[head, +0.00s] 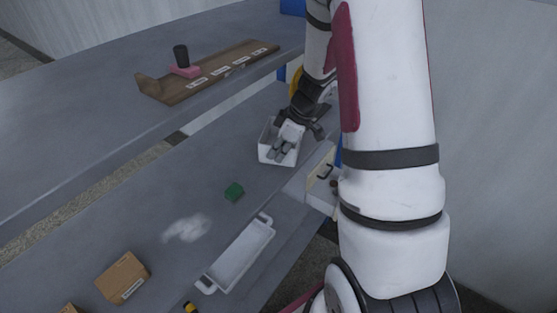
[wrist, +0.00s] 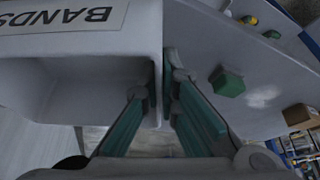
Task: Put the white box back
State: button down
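The white box (head: 267,152) is an open-topped bin on the grey bench, below my forearm in the head view. In the wrist view the white box (wrist: 90,60) fills the upper left, with a "BANDS" label (wrist: 60,17) that reads upside down. My gripper (wrist: 160,85) straddles one wall of it, one finger inside and one outside, and looks closed on that wall. In the head view my gripper (head: 285,143) hides part of the box's inside. I cannot tell whether the box is lifted off the bench.
A green block (head: 234,191), a white tray with handles (head: 240,255), a pale patch (head: 186,228) and a cardboard box (head: 122,277) lie nearer on the bench. A labelled wooden rack (head: 210,75) stands on the surface behind.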

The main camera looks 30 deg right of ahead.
aim_at(275, 163)
jog(key=shift+w+f+p, duration=0.1)
jog(key=shift+f+p, duration=0.25)
jog(key=shift+f, duration=1.4)
jog(key=c, duration=1.8)
grip_release()
jog(key=b+v, duration=0.1)
jog(key=v, duration=1.1)
